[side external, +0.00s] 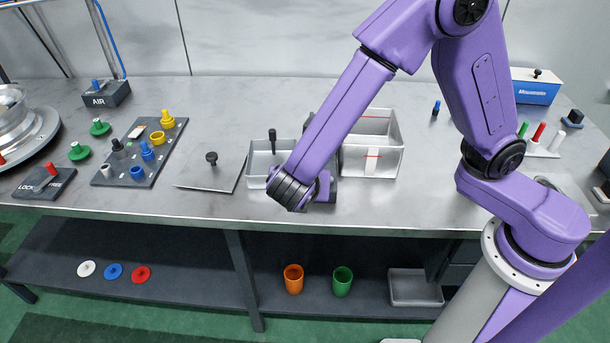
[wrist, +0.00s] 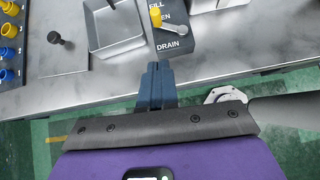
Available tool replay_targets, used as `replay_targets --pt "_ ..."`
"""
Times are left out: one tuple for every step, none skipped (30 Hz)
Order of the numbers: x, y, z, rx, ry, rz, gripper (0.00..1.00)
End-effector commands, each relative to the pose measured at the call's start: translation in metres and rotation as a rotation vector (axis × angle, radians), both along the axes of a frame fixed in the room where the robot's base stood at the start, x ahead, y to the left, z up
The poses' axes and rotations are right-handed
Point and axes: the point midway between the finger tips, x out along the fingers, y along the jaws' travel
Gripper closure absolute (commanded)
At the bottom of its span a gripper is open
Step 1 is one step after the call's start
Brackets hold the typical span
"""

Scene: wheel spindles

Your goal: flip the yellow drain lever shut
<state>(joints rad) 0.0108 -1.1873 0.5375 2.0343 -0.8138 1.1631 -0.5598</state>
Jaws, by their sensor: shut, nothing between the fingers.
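In the wrist view a yellow lever (wrist: 155,17) stands on a dark panel (wrist: 178,47) printed with FILL, OPEN and DRAIN. A silver handle (wrist: 174,28) sits just right of the yellow lever, above the word DRAIN. My gripper (wrist: 157,66) is shut and empty, its blue-grey fingers pressed together. Its tips point toward the panel's near edge, below the lever in the picture and apart from it. In the side external view my arm hides the lever and most of the panel; I cannot make out my fingertips there.
A grey tray (wrist: 90,32) lies left of the panel, also seen in the side external view (side external: 256,171). A white bin (side external: 375,166) stands right of it. A plate with a black knob (side external: 211,172) and a peg board (side external: 110,176) lie left. The bench's front edge (wrist: 240,76) is close.

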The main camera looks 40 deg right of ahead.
Motion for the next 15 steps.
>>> replay_targets --pt "0.004 -0.006 -0.006 -0.003 0.002 -0.002 1.00" --pt "0.007 -0.010 -0.010 -0.005 0.002 -0.004 1.00" --pt "0.011 -0.013 -0.015 -0.003 0.002 -0.003 1.00" --pt "0.014 -0.017 -0.019 -0.003 0.002 -0.004 1.00" --pt "0.016 -0.020 -0.023 -0.004 0.003 -0.004 1.00" --pt "0.020 -0.024 -0.028 -0.003 0.002 -0.002 1.00" --pt "0.023 -0.027 -0.032 -0.004 0.003 -0.004 1.00" --pt "0.025 -0.030 -0.036 -0.004 0.002 -0.002 1.00" --pt "0.029 -0.034 -0.041 -0.002 0.003 -0.004 1.00" --pt "0.032 -0.037 -0.045 -0.003 0.002 -0.003 1.00" --pt "0.035 -0.040 -0.048 -0.003 0.003 -0.003 1.00" --pt "0.038 -0.044 -0.053 -0.003 0.003 -0.003 1.00" --pt "0.040 -0.047 -0.056 -0.002 0.003 -0.004 1.00" --pt "0.044 -0.051 -0.054 0.001 0.000 -0.006 1.00" --pt "0.048 -0.055 -0.053 0.003 0.000 -0.004 1.00"
